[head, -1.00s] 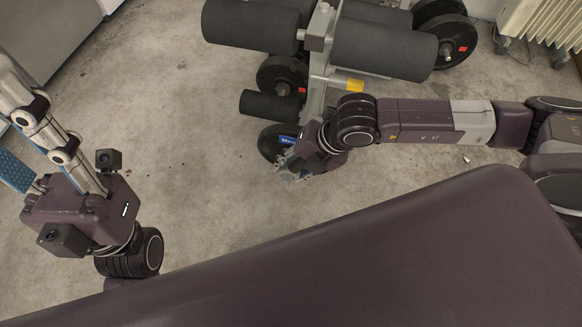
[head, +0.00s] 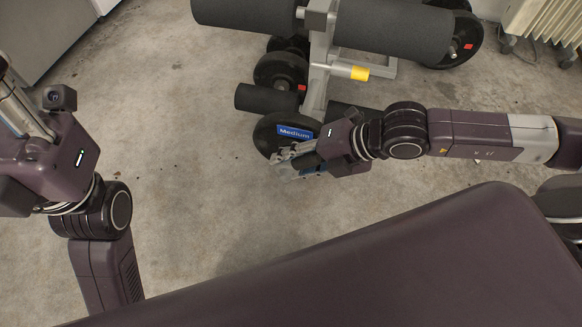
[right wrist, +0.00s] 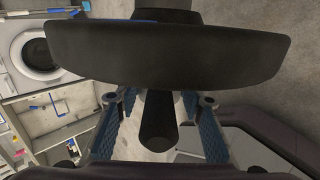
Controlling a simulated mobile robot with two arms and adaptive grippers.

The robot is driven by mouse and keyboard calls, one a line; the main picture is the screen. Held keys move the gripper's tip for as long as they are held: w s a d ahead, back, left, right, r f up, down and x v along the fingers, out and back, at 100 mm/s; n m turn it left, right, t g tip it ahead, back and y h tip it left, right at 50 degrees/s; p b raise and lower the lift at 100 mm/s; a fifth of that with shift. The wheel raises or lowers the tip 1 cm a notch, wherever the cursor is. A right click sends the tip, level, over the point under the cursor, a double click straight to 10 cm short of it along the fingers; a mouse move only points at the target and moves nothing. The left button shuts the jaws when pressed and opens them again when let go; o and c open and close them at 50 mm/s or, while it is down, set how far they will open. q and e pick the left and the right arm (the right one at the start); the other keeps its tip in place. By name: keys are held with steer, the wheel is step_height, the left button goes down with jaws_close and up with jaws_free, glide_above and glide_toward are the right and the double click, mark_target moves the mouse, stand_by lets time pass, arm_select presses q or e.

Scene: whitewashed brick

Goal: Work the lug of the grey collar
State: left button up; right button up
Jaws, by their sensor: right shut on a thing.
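In the head view a black weight disc (head: 262,136) with a blue "Medium" label (head: 295,132) sits low on the exercise machine. My right gripper (head: 284,160) is at the disc's lower front side. In the right wrist view the dark disc (right wrist: 165,58) fills the upper middle, and a black bar (right wrist: 158,125) runs from it between my blue-padded fingers (right wrist: 158,112). The right gripper is shut on this bar. I cannot clearly make out the grey collar or its lug; disc and fingers may hide them. My left gripper (head: 20,108) is at the left edge, its fingertips cut off.
The grey machine frame (head: 318,85) carries black foam rollers (head: 390,27) and other plates (head: 278,72) behind the right gripper. A cream radiator (head: 545,20) stands at the back right. Concrete floor (head: 190,130) between the arms is clear.

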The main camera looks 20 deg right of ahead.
steer(key=shift+w+d+r, duration=0.15)
steer(key=shift+w+d, duration=0.05)
steer(key=shift+w, duration=0.15)
steer(key=o, duration=1.4)
steer(key=shift+s+a, duration=0.1)
steer(key=shift+s, duration=0.05)
steer(key=shift+v, duration=3.7)
steer(key=shift+s, duration=0.1)
